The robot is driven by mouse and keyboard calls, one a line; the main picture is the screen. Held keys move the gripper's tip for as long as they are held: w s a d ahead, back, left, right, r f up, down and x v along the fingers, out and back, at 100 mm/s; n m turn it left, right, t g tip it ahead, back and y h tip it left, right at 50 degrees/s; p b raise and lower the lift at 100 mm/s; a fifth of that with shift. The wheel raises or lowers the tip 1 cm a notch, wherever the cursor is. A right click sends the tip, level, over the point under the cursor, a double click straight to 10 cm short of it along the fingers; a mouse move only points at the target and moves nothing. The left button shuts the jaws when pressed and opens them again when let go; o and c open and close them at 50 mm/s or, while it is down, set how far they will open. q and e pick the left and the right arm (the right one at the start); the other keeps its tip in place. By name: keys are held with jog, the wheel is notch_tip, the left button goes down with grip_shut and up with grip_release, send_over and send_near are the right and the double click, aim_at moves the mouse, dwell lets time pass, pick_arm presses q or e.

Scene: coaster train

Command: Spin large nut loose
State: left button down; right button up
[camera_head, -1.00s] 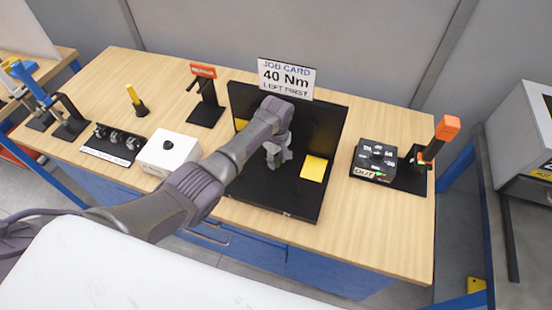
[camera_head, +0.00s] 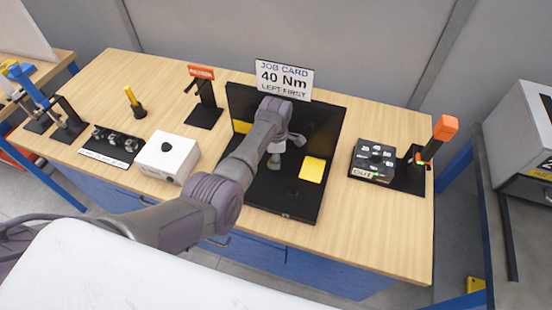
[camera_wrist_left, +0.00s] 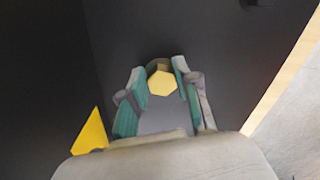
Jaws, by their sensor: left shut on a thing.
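The large nut (camera_wrist_left: 162,83) shows in the left wrist view as a yellow six-sided face between the teal-padded fingers. My left gripper (camera_wrist_left: 157,78) is shut on it, one finger on each side. In the head view my left gripper (camera_head: 277,150) is over the middle of the black fixture (camera_head: 262,195), in front of its upright back panel. There the nut is hidden by my arm and gripper. What the nut sits on is hidden, and I cannot tell how loose it is. My right gripper is not in view.
A yellow square (camera_head: 312,170) lies on the fixture's right. A job card (camera_head: 284,80) reading 40 Nm, left first, stands behind. A white box (camera_head: 167,157) is left of the fixture. A dark button unit (camera_head: 375,160) and an orange-topped tool (camera_head: 440,138) stand right.

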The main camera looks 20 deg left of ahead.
pick_arm(q)
jog(key=shift+f+n, duration=0.15)
jog(key=shift+n, duration=0.65)
jog(key=c, duration=0.8)
grip_release()
jog(key=shift+c, duration=0.2)
notch_tip(320, 180, up, 12)
jog(key=shift+w+a, duration=0.1)
